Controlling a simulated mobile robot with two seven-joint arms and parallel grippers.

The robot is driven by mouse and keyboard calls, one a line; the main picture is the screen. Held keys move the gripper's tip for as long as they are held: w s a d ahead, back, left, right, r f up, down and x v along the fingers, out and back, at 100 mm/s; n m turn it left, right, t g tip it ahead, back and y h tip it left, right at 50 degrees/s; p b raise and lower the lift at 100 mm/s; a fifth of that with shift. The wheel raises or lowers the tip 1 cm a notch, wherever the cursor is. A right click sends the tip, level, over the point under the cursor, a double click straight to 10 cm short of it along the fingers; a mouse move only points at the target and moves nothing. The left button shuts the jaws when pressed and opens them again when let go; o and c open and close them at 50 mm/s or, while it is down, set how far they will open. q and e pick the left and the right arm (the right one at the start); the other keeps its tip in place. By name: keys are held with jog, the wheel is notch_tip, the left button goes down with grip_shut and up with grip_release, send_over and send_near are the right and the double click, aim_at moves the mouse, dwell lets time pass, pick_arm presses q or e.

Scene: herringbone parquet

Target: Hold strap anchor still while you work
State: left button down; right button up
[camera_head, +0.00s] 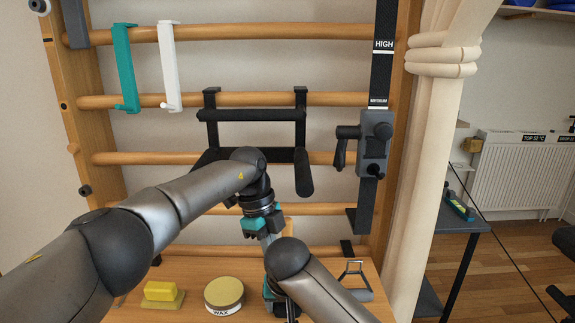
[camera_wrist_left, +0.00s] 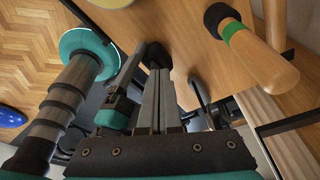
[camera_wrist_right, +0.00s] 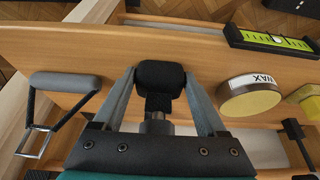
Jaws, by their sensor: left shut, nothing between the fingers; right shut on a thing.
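The likely strap anchor is the grey clamp unit (camera_head: 375,145) with a black knob, on the vertical black strap (camera_head: 382,60) marked HIGH and MEDIUM. Neither gripper touches it. My right gripper (camera_wrist_right: 160,85) is shut on a black padded block (camera_wrist_right: 160,74) with dark webbing below it, low over the wooden bench; I cannot tell if this block belongs to the anchor. My left gripper (camera_wrist_left: 158,80) is shut and empty, pointing down at the bench. In the head view both fingertips are hidden behind my arms.
Wall bars (camera_head: 230,100) rise behind. My arms are close together.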

jog(key=shift+f, duration=0.1)
pick_arm(q)
jog(key=d+v, duration=0.1)
jog(key=v, duration=0.4)
jog(key=shift+s+a+r, duration=0.2)
jog(key=shift+s+r, duration=0.1)
jog(key=shift+r, duration=0.25)
pick_arm(e)
jog(key=o, duration=1.5)
jog(key=shift+v, duration=6.05)
